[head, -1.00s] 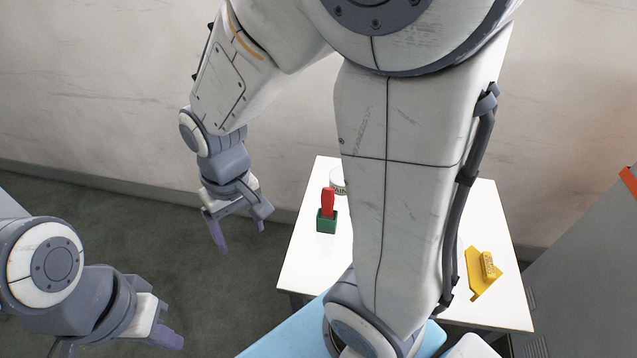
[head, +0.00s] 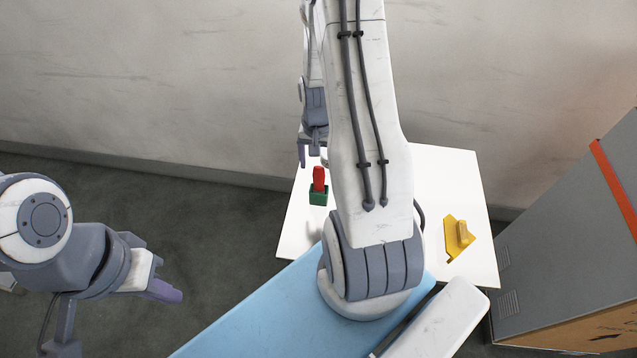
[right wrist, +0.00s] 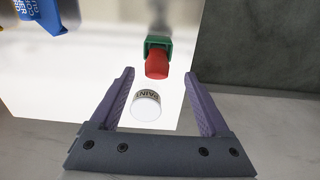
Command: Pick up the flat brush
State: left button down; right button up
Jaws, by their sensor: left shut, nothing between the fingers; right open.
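A red handle-like thing (head: 319,178) stands upright in a small green holder (head: 318,196) on the white table. I see no bristles, so I cannot tell for sure that it is the flat brush. In the right wrist view the red thing (right wrist: 157,66) and its green holder (right wrist: 158,42) lie just beyond the fingertips. My right gripper (head: 312,156) is open and empty, above and behind the red thing; its two fingers show in the right wrist view (right wrist: 160,78). My left gripper (head: 168,291) is shut and empty at the lower left, away from the table.
A white can labelled PAINT (right wrist: 146,105) shows between my right fingers. A yellow thing (head: 458,238) lies at the table's right side. A blue lettered thing (right wrist: 47,15) shows at the wrist view's upper left. A grey cabinet (head: 560,240) stands right of the white table (head: 450,180).

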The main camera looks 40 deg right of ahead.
aim_at(319, 175)
jog(key=f, duration=0.1)
jog(key=f+p, duration=0.1)
jog(key=f, duration=0.1)
jog(key=f+p, duration=0.1)
jog(key=shift+s+d+f, duration=0.1)
jog(key=shift+s+f, duration=0.15)
jog(key=shift+f, duration=0.35)
grip_shut()
